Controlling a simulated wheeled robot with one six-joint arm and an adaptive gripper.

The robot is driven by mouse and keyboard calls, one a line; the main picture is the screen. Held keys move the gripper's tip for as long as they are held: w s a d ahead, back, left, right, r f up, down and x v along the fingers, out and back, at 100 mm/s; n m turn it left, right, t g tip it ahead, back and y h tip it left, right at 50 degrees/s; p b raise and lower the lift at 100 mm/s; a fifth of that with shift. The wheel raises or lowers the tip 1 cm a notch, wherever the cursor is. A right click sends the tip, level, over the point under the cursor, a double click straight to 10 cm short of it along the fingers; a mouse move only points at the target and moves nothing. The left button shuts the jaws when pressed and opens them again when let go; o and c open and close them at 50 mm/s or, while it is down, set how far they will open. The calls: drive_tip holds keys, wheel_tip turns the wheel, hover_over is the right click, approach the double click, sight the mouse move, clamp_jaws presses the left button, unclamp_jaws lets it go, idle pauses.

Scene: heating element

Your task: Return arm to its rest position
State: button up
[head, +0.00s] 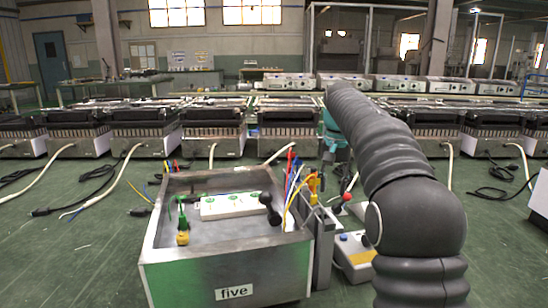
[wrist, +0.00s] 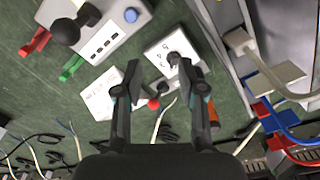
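My arm (head: 385,150), in a dark ribbed sleeve, rises at the right of the head view and reaches forward and away over the floor. A teal part near its far end shows just right of the metal box; the fingertips cannot be made out there. In the wrist view my gripper (wrist: 158,72) has its two dark fingers well apart with nothing held between them. Below the fingers lie white socket plates (wrist: 172,52) and a red ball knob (wrist: 154,103), apart from the fingers as far as I can tell.
A metal box labelled "five" (head: 232,279) stands left of my arm, holding a white power strip (head: 235,205) and upright coloured cables. A grey device (head: 354,252) with a yellow label stands between box and arm. Rows of heater units (head: 287,125) fill the back. Green floor is open at left.

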drive_tip(key=s+r+n+t, duration=0.1)
drive_tip(key=s+n+t, duration=0.15)
drive_tip(key=s, duration=1.85)
drive_tip(key=s+f+n+t, duration=0.1)
drive_tip(key=s+f, duration=0.4)
drive_tip(key=s, duration=0.3)
drive_tip(key=s+f+t, duration=0.1)
drive_tip(key=s+f, duration=0.5)
drive_tip(key=s, duration=0.2)
drive_tip(key=shift+s+f+n, duration=0.15)
drive_tip(key=shift+f+n, duration=0.15)
drive_tip(key=shift+n, duration=0.05)
